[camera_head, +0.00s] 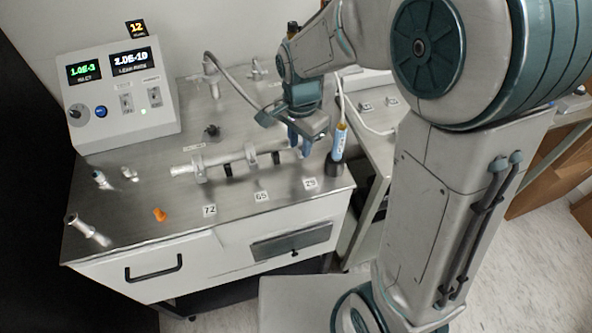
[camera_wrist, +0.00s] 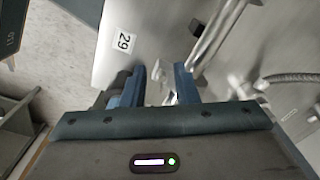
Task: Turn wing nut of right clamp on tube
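A metal tube (camera_head: 228,157) lies across the bench top in the head view, with clamps along it. My gripper (camera_head: 299,145) points down at the tube's right end, and its blue fingers hide most of the right clamp there. In the wrist view my gripper (camera_wrist: 157,76) is open, with a clear gap between its two blue fingers. A small bright metal part, seemingly the wing nut (camera_wrist: 158,72), shows between the fingers. I cannot tell whether either finger touches it. The tube (camera_wrist: 222,28) runs just to the right of the fingers in the wrist view.
A blue-labelled bottle (camera_head: 339,143) stands in a dark holder right of the gripper. A control box (camera_head: 120,95) with displays stands at the back left. An orange piece (camera_head: 160,214) and metal fittings (camera_head: 88,230) lie at the front left. Number tags line the bench's front edge.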

